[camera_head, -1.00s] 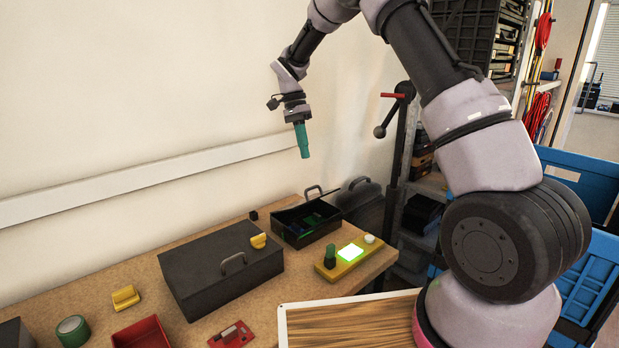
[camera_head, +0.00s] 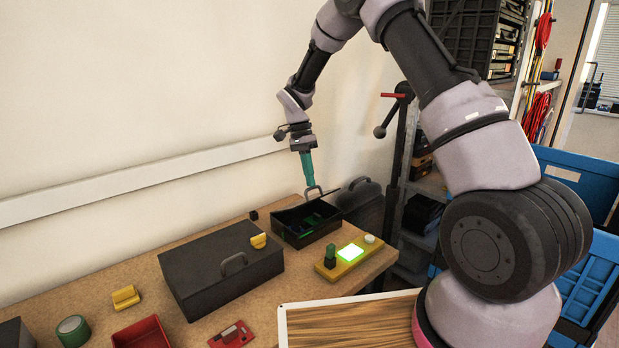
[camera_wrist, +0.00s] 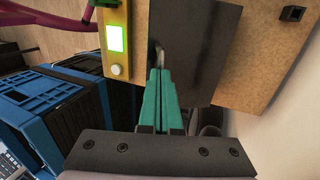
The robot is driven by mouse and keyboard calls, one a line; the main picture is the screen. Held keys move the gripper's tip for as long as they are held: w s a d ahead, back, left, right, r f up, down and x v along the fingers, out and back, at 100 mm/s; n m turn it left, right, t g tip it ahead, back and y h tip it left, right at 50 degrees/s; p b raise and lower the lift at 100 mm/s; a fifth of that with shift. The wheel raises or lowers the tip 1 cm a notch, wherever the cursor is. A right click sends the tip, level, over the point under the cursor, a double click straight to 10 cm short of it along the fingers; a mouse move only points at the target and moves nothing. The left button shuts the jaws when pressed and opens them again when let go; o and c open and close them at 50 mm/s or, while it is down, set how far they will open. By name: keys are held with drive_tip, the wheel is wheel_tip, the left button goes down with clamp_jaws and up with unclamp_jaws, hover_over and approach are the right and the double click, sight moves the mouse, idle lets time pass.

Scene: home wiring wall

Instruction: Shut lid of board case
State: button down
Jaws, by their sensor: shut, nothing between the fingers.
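The board case (camera_head: 297,236) is a dark open box at the far end of the bench, with green and dark items inside. Its lid appears raised at the back, with a handle (camera_head: 314,190) at the top. In the wrist view a dark panel (camera_wrist: 200,45), apparently the lid, hides the case interior, and the handle (camera_wrist: 157,52) lies just beyond my fingertips. My gripper (camera_head: 310,184) has green fingers, shut and empty, pointing down at the handle. I cannot tell whether they touch it.
A yellow panel with a lit green square (camera_head: 350,252) lies in front right. A black cube (camera_head: 253,215) sits left. The wall is close behind.

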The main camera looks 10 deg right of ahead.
drive_tip(key=shift+s, duration=0.1)
drive_tip(key=shift+s+d+f+t+y, duration=0.4)
drive_tip(key=shift+s+d+f+t, duration=0.2)
drive_tip(key=shift+s+t, duration=0.1)
drive_tip(key=shift+s+d+f+t+y, duration=0.3)
drive_tip(key=shift+s+f+t+y, duration=0.1)
drive_tip(key=shift+s+f+t, duration=0.25)
drive_tip(key=f, duration=0.1)
drive_tip(key=s+f, duration=0.1)
drive_tip(key=d+f, duration=0.1)
drive_tip(key=shift+s+f, duration=0.15)
